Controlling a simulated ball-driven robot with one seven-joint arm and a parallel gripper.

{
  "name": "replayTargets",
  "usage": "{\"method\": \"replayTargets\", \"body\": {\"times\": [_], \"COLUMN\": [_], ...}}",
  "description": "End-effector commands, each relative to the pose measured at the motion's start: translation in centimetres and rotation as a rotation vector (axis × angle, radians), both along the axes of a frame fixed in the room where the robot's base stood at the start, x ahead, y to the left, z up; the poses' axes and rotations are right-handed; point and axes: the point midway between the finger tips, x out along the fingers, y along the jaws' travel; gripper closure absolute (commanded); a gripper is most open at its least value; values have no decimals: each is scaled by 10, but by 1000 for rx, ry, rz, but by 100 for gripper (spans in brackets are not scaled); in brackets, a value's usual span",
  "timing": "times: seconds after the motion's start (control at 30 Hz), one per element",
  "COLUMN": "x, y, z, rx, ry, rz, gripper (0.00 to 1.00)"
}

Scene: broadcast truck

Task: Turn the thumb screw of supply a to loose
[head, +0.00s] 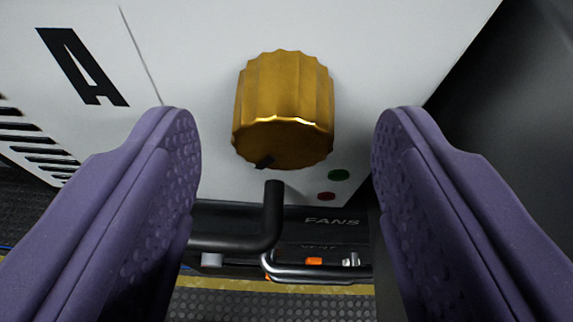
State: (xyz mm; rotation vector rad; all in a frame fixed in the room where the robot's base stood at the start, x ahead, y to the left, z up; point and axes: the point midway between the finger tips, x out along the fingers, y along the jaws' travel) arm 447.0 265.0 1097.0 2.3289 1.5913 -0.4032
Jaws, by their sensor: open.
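The thumb screw (284,105) is a large ribbed gold knob on the white front panel of supply A (205,30), which bears a black letter A at the left. A small dark mark shows at the knob's lower edge. My gripper (283,135) is open, with its two purple padded fingers on either side of the knob. Clear gaps show between each finger and the knob, so neither appears to touch it. The knob's base on the panel is hidden behind its own body.
A green dot (339,175) and a red dot (326,196) sit below right of the knob. A black bent handle (272,215) sticks up just below it. A dark panel labelled FANS (332,222) and a metal handle (320,273) lie lower. Vent slots (40,150) are at left.

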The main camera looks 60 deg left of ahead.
Motion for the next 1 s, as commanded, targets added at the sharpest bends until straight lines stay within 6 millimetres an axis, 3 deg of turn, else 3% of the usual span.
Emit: {"method": "replayTargets", "body": {"times": [0.2, 0.4, 1.0], "x": [-14, -22, -23], "y": [-36, -54, -55], "z": [20, 26, 25], "rx": [0, -1, 0], "ry": [1, 1, 0], "rz": [-4, -1, 0], "gripper": [41, 41, 41]}}
